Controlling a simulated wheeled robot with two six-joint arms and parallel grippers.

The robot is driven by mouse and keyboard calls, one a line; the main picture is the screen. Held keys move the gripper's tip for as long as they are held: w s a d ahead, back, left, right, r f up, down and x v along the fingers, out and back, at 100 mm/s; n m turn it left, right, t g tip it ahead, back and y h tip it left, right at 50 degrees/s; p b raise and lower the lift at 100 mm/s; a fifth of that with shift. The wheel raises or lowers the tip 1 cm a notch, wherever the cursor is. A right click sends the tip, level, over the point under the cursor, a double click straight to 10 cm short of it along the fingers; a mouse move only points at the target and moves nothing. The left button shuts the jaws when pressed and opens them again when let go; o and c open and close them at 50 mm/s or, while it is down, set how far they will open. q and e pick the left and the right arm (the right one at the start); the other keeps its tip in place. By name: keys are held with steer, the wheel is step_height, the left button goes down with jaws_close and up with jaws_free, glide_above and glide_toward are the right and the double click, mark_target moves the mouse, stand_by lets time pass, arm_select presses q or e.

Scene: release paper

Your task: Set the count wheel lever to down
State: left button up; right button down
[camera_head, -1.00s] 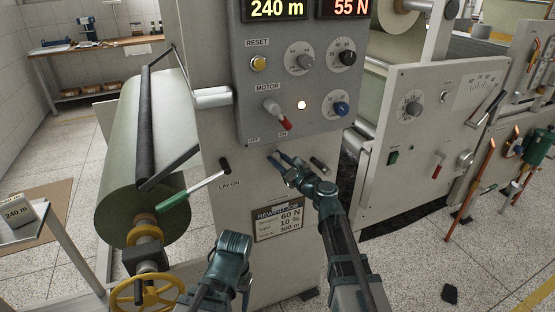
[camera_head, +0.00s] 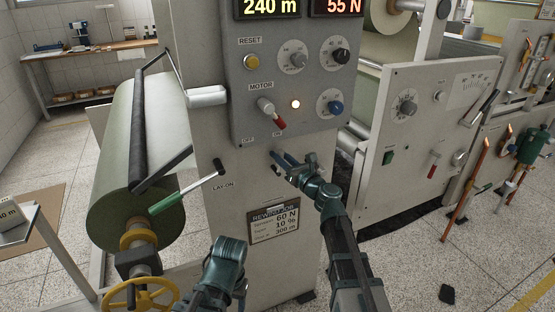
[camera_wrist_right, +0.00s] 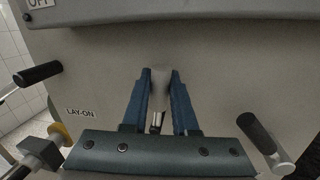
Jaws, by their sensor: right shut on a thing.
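My right gripper (camera_head: 276,156) is at the front of the grey machine column, below the control panel. In the right wrist view its two blue fingers (camera_wrist_right: 160,92) are shut on a pale, rounded handle (camera_wrist_right: 160,78), which I take to be the count wheel lever. No count wheel label is readable, and the handle's lower part sits between the fingers. In the head view the right gripper covers this handle. My left gripper (camera_head: 230,250) is low in front of the column; its fingertips are hidden, so its opening does not show.
The control panel (camera_head: 240,110) juts out just above the right gripper. The green-handled LAY-ON lever (camera_head: 180,201) is to its left. A dark-gripped metal part (camera_wrist_right: 262,138) is close on the right. A job plate (camera_head: 274,222) is below.

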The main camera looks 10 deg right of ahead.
steer(key=shift+d+m, duration=0.2)
steer(key=shift+m, duration=0.1)
steer(key=c, duration=0.7)
jaws_free()
steer(key=b+v, duration=0.1)
steer(key=v, duration=1.3)
steer(key=shift+f, duration=0.1)
steer(key=shift+w, duration=0.1)
